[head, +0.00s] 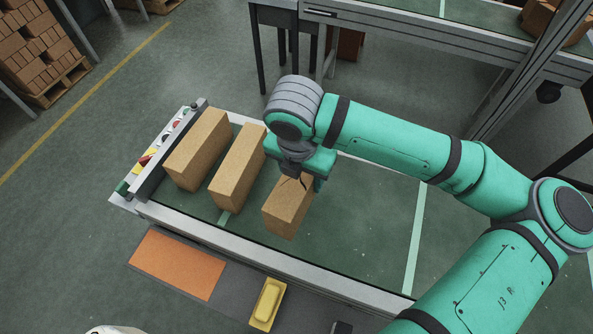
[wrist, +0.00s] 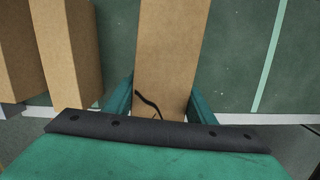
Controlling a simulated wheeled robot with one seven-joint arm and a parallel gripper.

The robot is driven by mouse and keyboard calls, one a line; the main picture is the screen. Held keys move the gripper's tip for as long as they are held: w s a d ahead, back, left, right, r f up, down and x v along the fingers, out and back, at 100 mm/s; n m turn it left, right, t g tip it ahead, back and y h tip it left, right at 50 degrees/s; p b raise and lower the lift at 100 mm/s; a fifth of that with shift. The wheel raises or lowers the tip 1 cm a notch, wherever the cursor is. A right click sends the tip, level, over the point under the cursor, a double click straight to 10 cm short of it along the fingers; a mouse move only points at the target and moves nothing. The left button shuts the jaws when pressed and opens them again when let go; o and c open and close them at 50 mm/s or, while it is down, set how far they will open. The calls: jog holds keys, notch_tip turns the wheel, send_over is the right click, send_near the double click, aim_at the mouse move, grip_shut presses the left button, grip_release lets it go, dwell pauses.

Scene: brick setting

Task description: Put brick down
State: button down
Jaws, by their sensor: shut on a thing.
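My gripper (head: 300,180) is shut on a tan brick (head: 287,212), which stands out below it, over the green conveyor belt (head: 370,218). In the wrist view the held brick (wrist: 170,45) sits between the two green fingers (wrist: 153,108). A dark, thin mark or strand shows on it near the gripper. I cannot tell for sure whether its bottom touches the belt. Two more tan bricks stand on the belt to the left: a middle one (head: 238,166) and a far left one (head: 197,148). The held brick is apart from the middle one.
A metal end stop (head: 165,158) with coloured buttons closes the belt's left end. The belt has a metal front rail (head: 240,250). Orange pad (head: 179,264) and yellow object (head: 267,303) lie in front. The belt right of the held brick is clear beneath my arm.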

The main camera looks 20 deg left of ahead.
jog(key=s+d+r, duration=0.3)
jog(key=s+d, duration=0.1)
jog(key=s, duration=0.2)
jog(key=shift+d+r, duration=0.2)
jog(key=shift+d, duration=0.1)
jog(key=shift+s, duration=0.15)
